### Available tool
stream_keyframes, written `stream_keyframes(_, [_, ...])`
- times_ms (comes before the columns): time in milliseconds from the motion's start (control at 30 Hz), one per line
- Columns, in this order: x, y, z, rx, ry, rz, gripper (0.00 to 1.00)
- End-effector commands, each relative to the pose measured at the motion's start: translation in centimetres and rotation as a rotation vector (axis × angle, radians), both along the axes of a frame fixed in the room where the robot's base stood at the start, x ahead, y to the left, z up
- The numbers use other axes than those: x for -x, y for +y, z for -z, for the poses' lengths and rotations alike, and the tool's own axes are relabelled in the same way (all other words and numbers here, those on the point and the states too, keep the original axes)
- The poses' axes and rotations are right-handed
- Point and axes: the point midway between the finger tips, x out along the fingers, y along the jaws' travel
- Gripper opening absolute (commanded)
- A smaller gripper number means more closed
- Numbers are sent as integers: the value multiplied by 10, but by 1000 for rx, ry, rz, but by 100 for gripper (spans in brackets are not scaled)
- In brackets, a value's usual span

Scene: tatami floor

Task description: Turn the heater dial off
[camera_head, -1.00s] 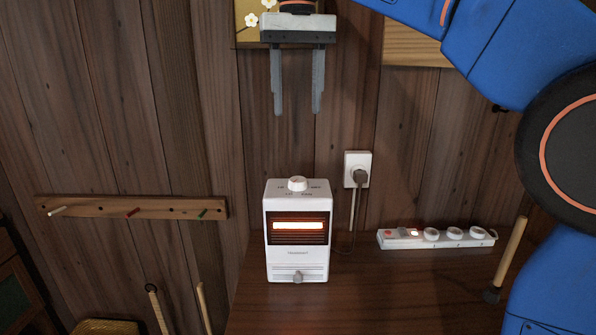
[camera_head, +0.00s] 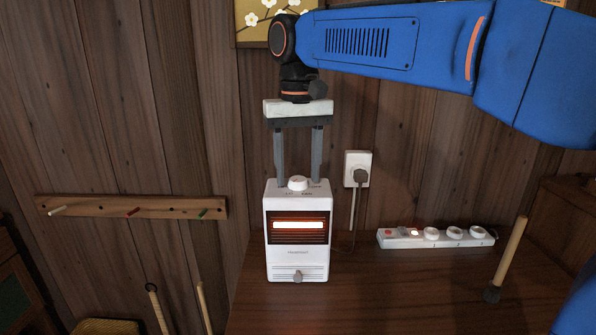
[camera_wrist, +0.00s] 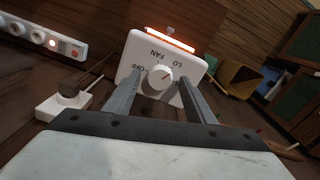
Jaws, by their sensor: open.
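The white heater (camera_head: 297,262) stands upright on the dark wooden table, its element glowing orange. Its round white dial (camera_head: 297,183) is on the top face. In the wrist view the dial (camera_wrist: 160,77) has a small mark pointing to the upper right, and the printed words OFF, FAN and LO show around it. My gripper (camera_head: 298,182) is open and points down over the heater's top. Its two fingers are on either side of the dial, with gaps to it; the right finger hides part of the top face in the wrist view.
A wall outlet (camera_head: 357,160) with a plug and cord is just right of the heater. A power strip (camera_head: 400,241) with a lit red switch lies further right. A wooden-handled tool (camera_head: 512,250) stands near the right. A peg rail (camera_head: 110,206) is on the left wall.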

Motion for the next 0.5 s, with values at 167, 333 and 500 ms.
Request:
stream_keyframes(167, [0, 0, 4, 0, 1, 0, 50])
stream_keyframes(333, [0, 0, 4, 0, 1, 0, 50])
stream_keyframes(500, [0, 0, 4, 0, 1, 0, 12])
